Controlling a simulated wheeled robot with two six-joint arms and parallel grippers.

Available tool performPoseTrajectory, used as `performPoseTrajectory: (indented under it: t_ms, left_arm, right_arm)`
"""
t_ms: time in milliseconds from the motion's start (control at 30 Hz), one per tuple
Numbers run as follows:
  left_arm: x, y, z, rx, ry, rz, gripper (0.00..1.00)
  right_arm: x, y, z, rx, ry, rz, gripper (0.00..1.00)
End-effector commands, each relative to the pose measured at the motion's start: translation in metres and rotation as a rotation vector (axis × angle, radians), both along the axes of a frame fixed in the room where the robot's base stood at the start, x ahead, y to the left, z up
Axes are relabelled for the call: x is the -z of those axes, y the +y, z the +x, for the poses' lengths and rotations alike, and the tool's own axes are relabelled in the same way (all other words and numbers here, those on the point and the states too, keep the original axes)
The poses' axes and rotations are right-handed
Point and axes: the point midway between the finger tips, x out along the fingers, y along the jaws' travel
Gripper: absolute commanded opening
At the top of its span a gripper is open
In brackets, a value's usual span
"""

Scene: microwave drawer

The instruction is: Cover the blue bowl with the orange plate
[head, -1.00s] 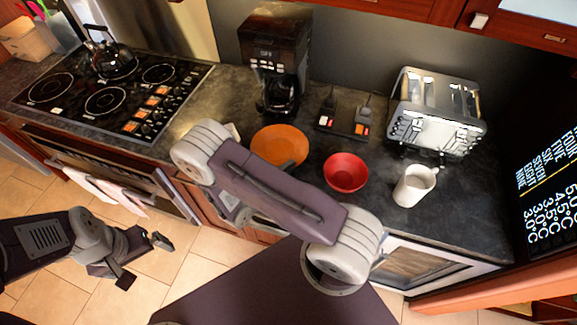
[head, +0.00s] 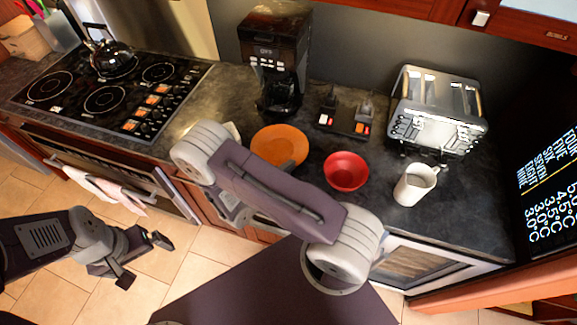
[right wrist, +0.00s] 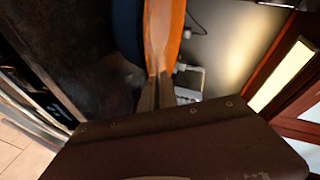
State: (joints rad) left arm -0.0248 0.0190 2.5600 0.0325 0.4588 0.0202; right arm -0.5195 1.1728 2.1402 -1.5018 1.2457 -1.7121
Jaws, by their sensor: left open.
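The orange plate (head: 281,146) shows from above in the head view, left of the red bowl, its lower left edge hidden by my right arm. In the right wrist view the orange plate (right wrist: 177,28) shows nearly edge-on. The blue bowl (right wrist: 126,30) is a dark blue strip right beside it there; it is hidden in the head view. I cannot tell whether plate and bowl touch. My right gripper (right wrist: 158,82) appears shut on the plate's edge; it is hidden in the head view. My left gripper (head: 145,262) is open and empty over the floor.
A red bowl (head: 346,171) and a white mug (head: 415,185) stand right of the plate. A coffee maker (head: 276,65), a toaster (head: 437,108) and a small black stand (head: 346,120) are behind. A stove (head: 110,92) with a kettle (head: 113,58) is at left.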

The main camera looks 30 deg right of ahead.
Motion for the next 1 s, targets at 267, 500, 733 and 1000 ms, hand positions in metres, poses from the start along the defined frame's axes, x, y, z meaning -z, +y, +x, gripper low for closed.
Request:
performPoseTrajectory:
  t_ms: [267, 500, 733, 1000]
  left_arm:
    - [0.0021, 0.0001, 0.0, 0.0, 0.0, 0.0, 1.0]
    - [0.0023, 0.0, 0.0, 0.0, 0.0, 0.0, 1.0]
    - [0.0025, 0.0, 0.0, 0.0, 0.0, 0.0, 1.0]
    - [0.0029, -0.0001, 0.0, 0.0, 0.0, 0.0, 1.0]
  right_arm:
    - [0.0027, 0.0, 0.0001, 0.0, -0.001, 0.0, 0.0]
    - [0.0036, 0.0001, 0.0001, 0.0, -0.001, 0.0, 0.29]
    - [0.0044, 0.0004, 0.0003, -0.001, 0.001, 0.002, 0.29]
    - [0.0055, 0.0009, 0.0004, -0.003, 0.002, 0.005, 0.29]
